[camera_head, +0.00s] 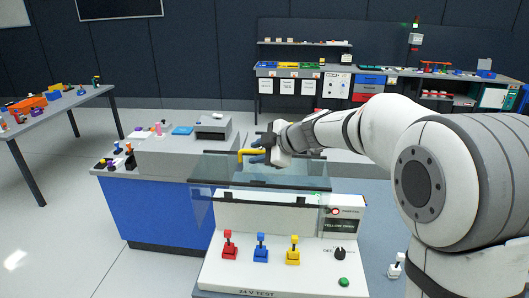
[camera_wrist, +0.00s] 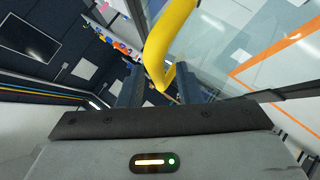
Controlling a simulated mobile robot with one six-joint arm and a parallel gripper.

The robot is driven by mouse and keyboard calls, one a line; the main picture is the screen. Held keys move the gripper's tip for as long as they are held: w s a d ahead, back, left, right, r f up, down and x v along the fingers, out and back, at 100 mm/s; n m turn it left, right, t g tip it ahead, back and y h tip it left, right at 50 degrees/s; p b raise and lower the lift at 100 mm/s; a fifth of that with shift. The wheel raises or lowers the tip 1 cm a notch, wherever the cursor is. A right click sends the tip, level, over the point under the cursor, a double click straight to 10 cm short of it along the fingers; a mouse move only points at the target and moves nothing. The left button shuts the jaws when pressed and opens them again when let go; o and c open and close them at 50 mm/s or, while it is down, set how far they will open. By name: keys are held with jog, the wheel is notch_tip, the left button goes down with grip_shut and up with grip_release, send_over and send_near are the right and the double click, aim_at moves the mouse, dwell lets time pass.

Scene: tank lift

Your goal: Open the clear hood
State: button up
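The clear hood (camera_head: 225,172) is a see-through, dark-edged box over the rear of the white test console. Its top pane looks roughly level and a clear side hangs below it; how far it is raised is hard to tell. A yellow handle (camera_head: 248,152) is at its far edge, and it also shows large in the wrist view (camera_wrist: 165,45). My gripper (camera_head: 258,153) is at this handle, reaching in from the right. In the wrist view, the two dark fingers (camera_wrist: 160,85) stand on either side of the yellow bar and appear closed on it. The contact itself is partly hidden.
The console (camera_head: 225,280) carries red (camera_head: 229,246), blue (camera_head: 261,248) and yellow (camera_head: 293,250) levers, a black knob (camera_head: 340,254) and a green button (camera_head: 343,282). A blue-sided bench (camera_head: 160,212) stands behind left. A side table (camera_head: 60,100) is far left, with open floor between.

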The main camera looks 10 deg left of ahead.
jog(key=shift+d, duration=0.15)
jog(key=shift+f, duration=0.1)
jog(key=shift+d+r, duration=0.2)
jog(key=shift+d, duration=0.1)
jog(key=b+v, duration=0.1)
jog(key=v, duration=0.6)
jog(key=shift+s+r, duration=0.15)
